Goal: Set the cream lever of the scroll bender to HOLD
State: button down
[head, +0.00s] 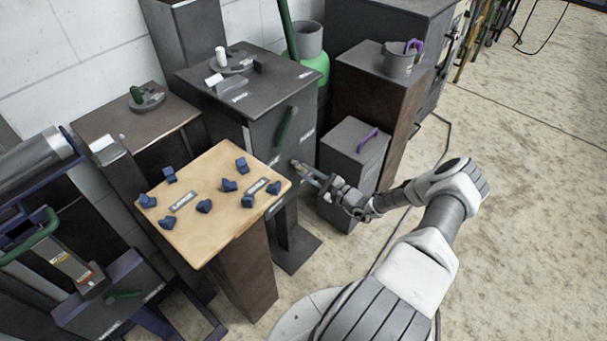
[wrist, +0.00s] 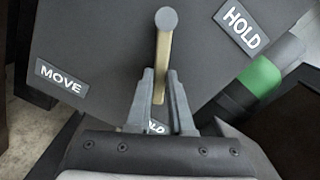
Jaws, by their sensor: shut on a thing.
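The cream lever (wrist: 163,50), with a grey round end, stands out from the dark face of the scroll bender (wrist: 110,35) in the wrist view. My gripper (wrist: 160,78) is shut on its shaft, one finger on each side. A MOVE plate (wrist: 61,78) is to the left of the lever and a HOLD plate (wrist: 241,27) to the upper right. Another plate (wrist: 156,127), showing only "LD", is partly hidden behind my fingers. In the head view my gripper (head: 301,168) is at the lower right of the dark cabinet's front face (head: 262,135); the lever is hardly visible there.
A dark green handle (head: 287,127) stands on the same face above my gripper. A wooden-topped stand with blue blocks (head: 215,225) is to the left. A grey box with a purple handle (head: 345,150) is close on the right. Open floor (head: 520,200) lies farther right.

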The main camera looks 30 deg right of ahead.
jog(key=shift+w+d+r+n, duration=0.1)
jog(key=shift+d+r+n, duration=0.1)
jog(key=shift+n, duration=0.3)
jog(key=c, duration=0.8)
grip_release()
jog(key=shift+d, duration=0.1)
jog(key=p+v, duration=0.3)
jog(key=v, duration=1.4)
